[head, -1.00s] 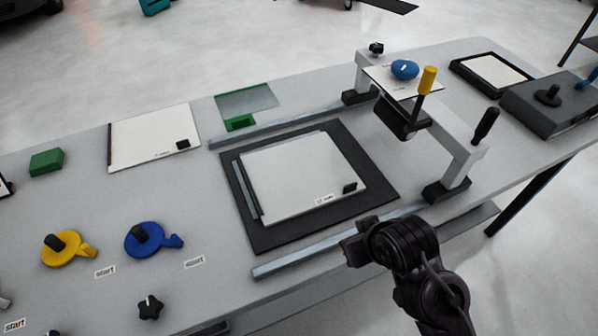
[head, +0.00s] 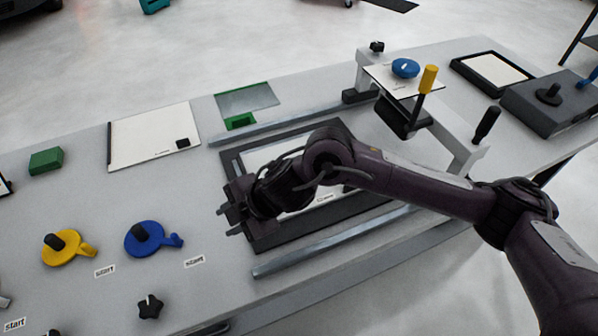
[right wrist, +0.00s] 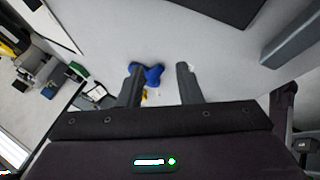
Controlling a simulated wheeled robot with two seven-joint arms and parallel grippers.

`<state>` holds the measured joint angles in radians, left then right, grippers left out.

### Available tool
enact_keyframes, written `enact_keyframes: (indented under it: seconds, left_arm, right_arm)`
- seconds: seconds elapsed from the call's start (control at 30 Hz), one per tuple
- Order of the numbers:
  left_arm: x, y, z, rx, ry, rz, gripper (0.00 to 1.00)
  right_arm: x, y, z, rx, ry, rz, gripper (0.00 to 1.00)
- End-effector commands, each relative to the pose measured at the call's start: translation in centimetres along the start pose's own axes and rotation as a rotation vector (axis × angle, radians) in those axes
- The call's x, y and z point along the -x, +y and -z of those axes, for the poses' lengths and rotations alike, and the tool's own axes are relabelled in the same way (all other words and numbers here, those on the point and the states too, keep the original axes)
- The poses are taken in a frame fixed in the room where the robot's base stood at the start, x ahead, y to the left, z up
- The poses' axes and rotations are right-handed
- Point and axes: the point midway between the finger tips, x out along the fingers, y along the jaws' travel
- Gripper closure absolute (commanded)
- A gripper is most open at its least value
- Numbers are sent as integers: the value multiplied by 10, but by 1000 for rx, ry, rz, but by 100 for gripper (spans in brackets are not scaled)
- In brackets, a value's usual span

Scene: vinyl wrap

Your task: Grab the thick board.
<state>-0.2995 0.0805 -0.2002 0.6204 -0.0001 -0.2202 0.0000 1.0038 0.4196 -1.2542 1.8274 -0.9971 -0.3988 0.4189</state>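A white board (head: 315,198) lies on a black mat (head: 265,238) in the middle of the table, largely hidden by my right arm. A second white board (head: 150,137) with a small black block lies to the left. I cannot tell from the labels which is the thick one. My right gripper (head: 227,222) hangs over the left edge of the mat and points left. In the right wrist view my right gripper (right wrist: 160,85) is open, with nothing between its fingers; the blue handle shows beyond them. My left gripper is not in view.
Metal rails (head: 335,240) run along the mat. A grey bridge (head: 465,148) with a yellow-handled lever (head: 428,79) stands to the right. A blue handle (head: 150,238) and a yellow handle (head: 66,247) lie at the left.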

Motion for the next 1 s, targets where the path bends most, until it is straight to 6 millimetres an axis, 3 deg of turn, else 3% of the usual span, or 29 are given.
enact_keyframes:
  seconds: [0.03, 0.17, 0.3, 0.4, 0.5, 0.63, 1.0]
  left_arm:
    - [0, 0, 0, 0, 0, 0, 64]
    - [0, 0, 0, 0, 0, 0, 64]
    - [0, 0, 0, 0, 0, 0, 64]
    - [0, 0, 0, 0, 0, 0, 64]
    - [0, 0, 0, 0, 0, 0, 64]
    - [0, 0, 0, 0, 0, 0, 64]
    - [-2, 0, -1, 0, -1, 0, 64]
  right_arm:
    - [8, 0, -27, 29, -58, 61, 68]
    - [36, -9, -91, 29, -189, 223, 68]
    - [89, -10, -155, -47, -338, 355, 68]
    - [132, -9, -189, -129, -427, 418, 68]
    - [164, -8, -208, -199, -485, 455, 68]
    - [183, -9, -219, -249, -518, 474, 68]
    - [155, -26, -234, -255, -519, 479, 68]
